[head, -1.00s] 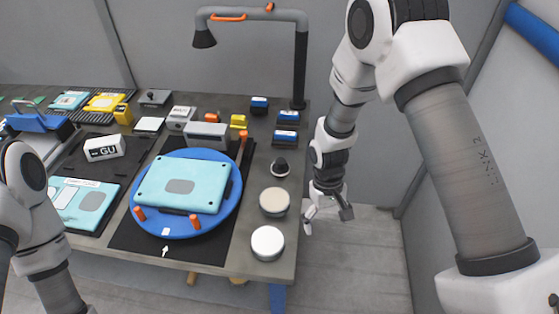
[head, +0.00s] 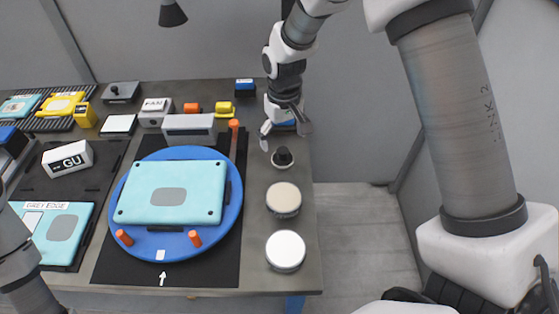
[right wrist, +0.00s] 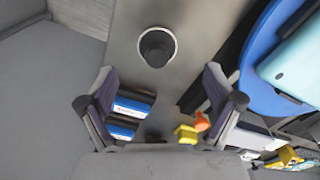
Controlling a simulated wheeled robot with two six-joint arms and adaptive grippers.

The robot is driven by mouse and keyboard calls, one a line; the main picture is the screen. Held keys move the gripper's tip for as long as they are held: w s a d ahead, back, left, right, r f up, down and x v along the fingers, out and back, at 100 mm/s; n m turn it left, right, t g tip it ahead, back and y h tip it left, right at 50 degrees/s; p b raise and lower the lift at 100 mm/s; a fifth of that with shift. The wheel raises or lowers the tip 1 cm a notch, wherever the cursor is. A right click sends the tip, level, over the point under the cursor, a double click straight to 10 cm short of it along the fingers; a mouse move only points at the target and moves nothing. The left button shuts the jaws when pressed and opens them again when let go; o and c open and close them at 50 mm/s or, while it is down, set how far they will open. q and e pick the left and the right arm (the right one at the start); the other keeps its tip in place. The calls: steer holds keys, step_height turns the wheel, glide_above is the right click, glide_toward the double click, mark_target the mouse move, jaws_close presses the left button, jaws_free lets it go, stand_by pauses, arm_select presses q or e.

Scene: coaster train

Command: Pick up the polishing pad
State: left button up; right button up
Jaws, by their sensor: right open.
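The polishing pad, seen as a black knob on a round pale base (head: 283,158), stands on the right part of the grey table, behind two round tins. My right gripper (head: 284,136) is open and empty, just behind and above the pad in the head view. In the right wrist view the pad (right wrist: 157,48) is beyond the open fingertips (right wrist: 160,84), roughly centred between them and not touching them. My left arm shows only in part at the lower left of the head view; its gripper is out of view.
A cream-topped tin (head: 284,199) and a white-topped tin (head: 286,250) stand in front of the pad. Left is a blue turntable (head: 228,219) with a teal panel (head: 170,193) and orange pegs. Blue-labelled blocks (right wrist: 128,116) lie near the gripper. The table's right edge is close.

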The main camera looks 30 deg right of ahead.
mark_target(283, 150)
steer(key=f, duration=0.1)
steer(key=w+f, duration=0.1)
steer(key=shift+a+f+p, duration=0.25)
steer(key=shift+f+p, duration=0.1)
steer(key=f, duration=0.2)
steer(key=d+f+p, duration=0.1)
steer(key=f, duration=0.1)
steer(key=shift+f, duration=0.35)
steer(key=shift+w+a+f, duration=0.1)
arm_select(q)
steer(key=shift+w+a+r, duration=0.1)
steer(key=shift+w+r, duration=0.2)
steer(key=shift+r, duration=0.6)
arm_select(e)
steer(key=c, duration=1.3)
